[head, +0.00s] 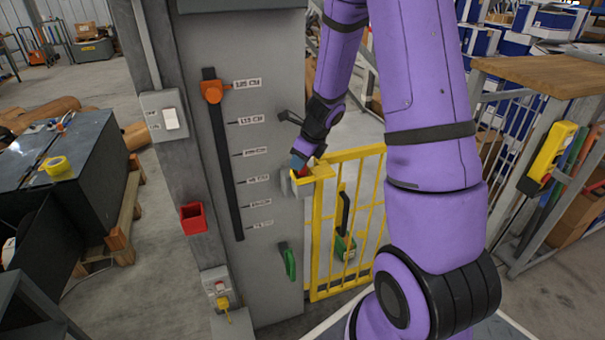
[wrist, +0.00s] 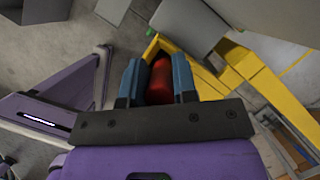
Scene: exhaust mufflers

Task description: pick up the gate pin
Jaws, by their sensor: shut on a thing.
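My gripper (head: 299,160) is at the top left corner of the yellow gate (head: 327,172), beside the grey panel. In the wrist view my gripper (wrist: 157,68) has its two blue fingers closed on the sides of a red cylindrical piece (wrist: 160,80), which I take to be the gate pin. Its lower part is hidden, so I cannot tell whether it still sits in the gate's latch. The yellow gate frame (wrist: 198,72) lies just beyond the fingers in the wrist view.
The grey panel (head: 250,110) with an orange-topped slider (head: 212,91) stands left of the gate. A red holder (head: 193,218) is on the post. A green-handled lever (head: 289,262) hangs low by the gate. A wooden-topped rack (head: 545,75) stands right.

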